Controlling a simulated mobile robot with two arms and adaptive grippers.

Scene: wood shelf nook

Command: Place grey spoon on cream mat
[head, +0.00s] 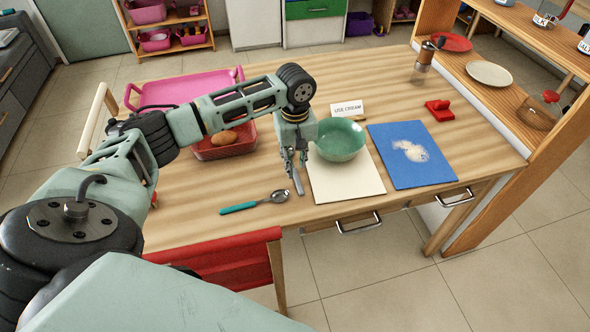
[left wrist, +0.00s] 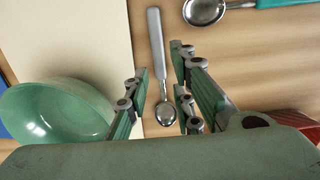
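The grey spoon (head: 298,182) lies on the wooden table just left of the cream mat (head: 346,183); its bowl end is hidden by my gripper in the head view. In the left wrist view the whole spoon (left wrist: 156,45) shows, handle pointing away. My left gripper (head: 292,163) is over the spoon, pointing down. In the left wrist view its fingers (left wrist: 160,65) are apart, with the spoon between them in the picture and not gripped. The cream mat also shows in the left wrist view (left wrist: 75,40). My right gripper is not in view.
A green bowl (head: 340,139) stands on the mat's far part, beside a "USE CREAM" card (head: 347,108). A teal-handled spoon (head: 255,203) lies to the left. A blue mat (head: 397,168) with a white patch lies right. The cream mat's near part is clear.

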